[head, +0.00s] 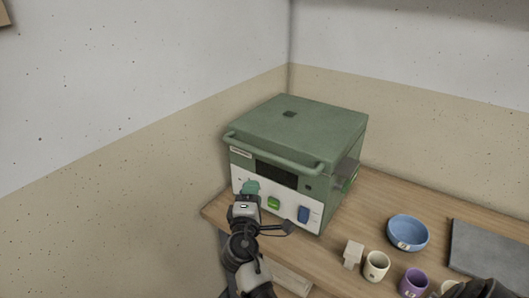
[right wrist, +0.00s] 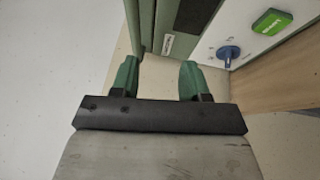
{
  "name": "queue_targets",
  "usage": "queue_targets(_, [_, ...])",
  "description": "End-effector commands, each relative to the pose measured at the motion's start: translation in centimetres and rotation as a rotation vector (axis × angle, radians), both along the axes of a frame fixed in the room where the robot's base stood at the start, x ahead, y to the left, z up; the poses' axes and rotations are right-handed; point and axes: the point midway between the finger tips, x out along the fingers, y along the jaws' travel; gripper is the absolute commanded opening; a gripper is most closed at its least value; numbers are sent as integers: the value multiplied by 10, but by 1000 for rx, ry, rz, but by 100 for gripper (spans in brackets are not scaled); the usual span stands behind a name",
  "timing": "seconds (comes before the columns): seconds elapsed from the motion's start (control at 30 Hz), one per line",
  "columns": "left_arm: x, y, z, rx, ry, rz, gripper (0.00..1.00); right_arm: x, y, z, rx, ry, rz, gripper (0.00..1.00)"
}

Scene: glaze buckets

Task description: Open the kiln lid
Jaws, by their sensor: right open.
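The green kiln (head: 300,125) stands on the wooden table, its lid lying flat and closed. A green handle bar (head: 272,153) runs along the lid's front edge; it also seems to be the green strip (right wrist: 141,22) at the top of the right wrist view. My right gripper (head: 250,187) is in front of the kiln's left front, below the handle. In the right wrist view its two green fingers (right wrist: 159,72) are apart with nothing between them. They are beside the front panel, and the handle is beyond the left finger.
The kiln front has a green button (head: 273,203), a blue part (head: 303,214) and a knob (right wrist: 228,52). To the right on the table (head: 378,190) are a blue bowl (head: 407,232), a cream cup (head: 376,265), a purple cup (head: 414,281) and a grey slab (head: 490,250). Walls stand behind and left.

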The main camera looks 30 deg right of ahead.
Motion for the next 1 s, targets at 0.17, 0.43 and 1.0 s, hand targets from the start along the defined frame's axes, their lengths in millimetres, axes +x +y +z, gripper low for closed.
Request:
queue_targets(0.17, [-4, 0, 3, 0, 4, 0, 43, -4, -11, 38, -64, -51, -63, 45])
queue_targets(0.43, [1, 0, 19, -1, -3, 0, 43, 27, -42, 49, -66, -52, -64, 45])
queue_targets(1.0, [3, -1, 30, -1, -7, 0, 43, 68, -83, 55, -62, -50, -60, 45])
